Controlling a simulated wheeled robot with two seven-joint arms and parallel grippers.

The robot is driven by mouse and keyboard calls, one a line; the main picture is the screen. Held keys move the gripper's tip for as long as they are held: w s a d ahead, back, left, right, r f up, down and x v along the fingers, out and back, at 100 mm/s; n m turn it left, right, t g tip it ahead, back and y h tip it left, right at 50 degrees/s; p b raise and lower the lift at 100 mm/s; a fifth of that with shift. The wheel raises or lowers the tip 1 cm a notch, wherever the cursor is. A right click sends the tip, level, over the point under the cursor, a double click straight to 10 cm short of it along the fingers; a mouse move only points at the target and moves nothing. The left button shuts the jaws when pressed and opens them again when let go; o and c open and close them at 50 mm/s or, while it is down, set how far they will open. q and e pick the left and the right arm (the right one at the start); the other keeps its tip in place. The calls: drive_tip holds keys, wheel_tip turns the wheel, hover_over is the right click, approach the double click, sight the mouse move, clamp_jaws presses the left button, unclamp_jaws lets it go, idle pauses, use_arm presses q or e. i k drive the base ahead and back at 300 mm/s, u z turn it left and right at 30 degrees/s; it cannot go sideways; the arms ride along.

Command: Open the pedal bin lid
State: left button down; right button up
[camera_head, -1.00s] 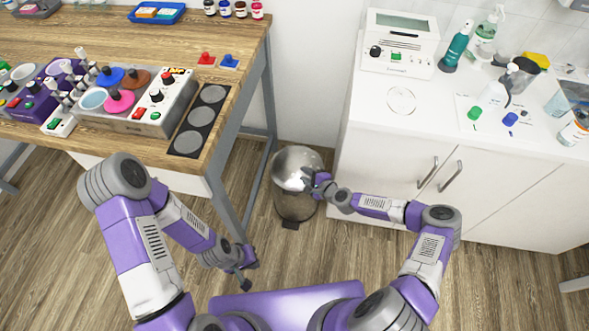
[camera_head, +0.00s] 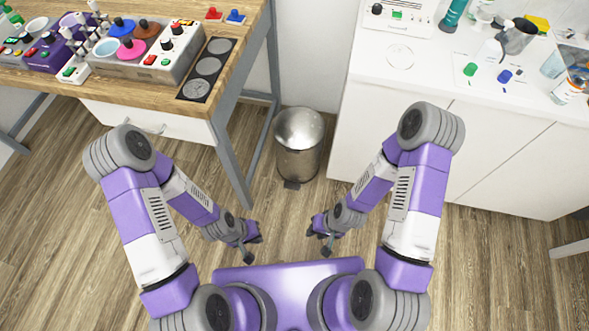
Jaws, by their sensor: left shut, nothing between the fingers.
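The pedal bin (camera_head: 298,160) is a metal cylinder standing upright on the floor between the wooden table and the white cabinet. Its shiny domed lid (camera_head: 299,124) looks shut, lying level on the body. The dark pedal (camera_head: 291,185) sticks out at the bottom front. My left gripper (camera_head: 257,236) is shut and empty, in front of the bin and to its left. My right gripper (camera_head: 313,226) is in front of the bin and slightly right, apart from it. Its fingers are too small and dark to tell whether they are open.
The wooden table (camera_head: 228,95) with its grey legs stands left of the bin, carrying control boxes and dishes. The white cabinet (camera_head: 480,150) stands to the right, with bottles on top. The wood floor (camera_head: 270,208) in front of the bin is clear.

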sight(296, 128)
drive_tip(key=z, duration=0.05)
drive_tip(key=k, duration=0.15)
drive_tip(key=u, duration=1.25)
drive_tip(key=i, duration=0.7)
drive_tip(key=z, duration=0.75)
